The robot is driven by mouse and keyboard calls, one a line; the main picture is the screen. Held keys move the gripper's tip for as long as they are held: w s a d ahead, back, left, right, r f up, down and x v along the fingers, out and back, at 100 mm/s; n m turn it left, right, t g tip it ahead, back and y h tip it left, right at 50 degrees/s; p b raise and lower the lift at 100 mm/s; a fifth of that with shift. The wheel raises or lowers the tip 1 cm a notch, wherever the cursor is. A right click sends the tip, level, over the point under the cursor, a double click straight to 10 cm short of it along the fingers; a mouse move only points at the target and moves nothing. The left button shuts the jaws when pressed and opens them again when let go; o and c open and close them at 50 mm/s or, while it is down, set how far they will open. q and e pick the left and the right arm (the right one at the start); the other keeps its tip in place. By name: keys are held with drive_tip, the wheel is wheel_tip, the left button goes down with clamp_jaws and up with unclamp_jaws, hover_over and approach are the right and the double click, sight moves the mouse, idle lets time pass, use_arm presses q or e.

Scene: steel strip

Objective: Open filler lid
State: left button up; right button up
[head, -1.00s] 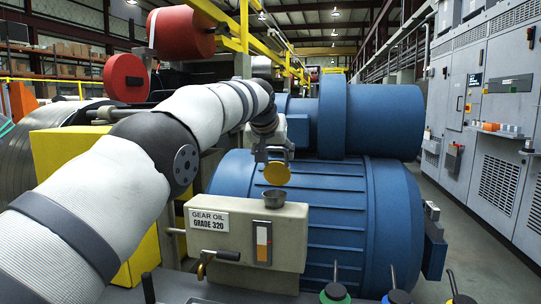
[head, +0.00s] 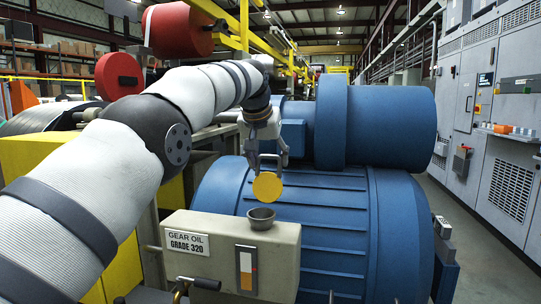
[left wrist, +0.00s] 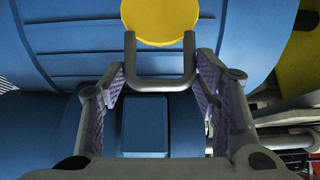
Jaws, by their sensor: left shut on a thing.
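The filler lid (head: 267,187) is a round yellow disc, tilted up with its face toward the head camera. It is above the open grey filler cup (head: 261,219) on the beige gear oil box (head: 215,245). My left gripper (head: 268,163) is just above the lid and shut on it. In the left wrist view, the lid (left wrist: 160,20) is at the top, with its U-shaped grey handle between the fingers of my left gripper (left wrist: 160,70). Whether a hinge joins lid and cup cannot be seen. My right gripper is not in view.
A large blue ribbed housing (head: 310,245) and a blue motor (head: 385,120) stand close behind the box. A black lever (head: 205,284) sticks out at the box's lower front. Grey cabinets (head: 495,130) line the right, with open floor before them.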

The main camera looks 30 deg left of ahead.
use_arm(q)
drive_tip(key=shift+r, duration=0.15)
idle(0.3)
drive_tip(key=o, duration=1.7)
drive_tip(key=shift+s, duration=0.15)
drive_tip(key=v, duration=1.1)
drive_tip(key=shift+s+r, duration=0.3)
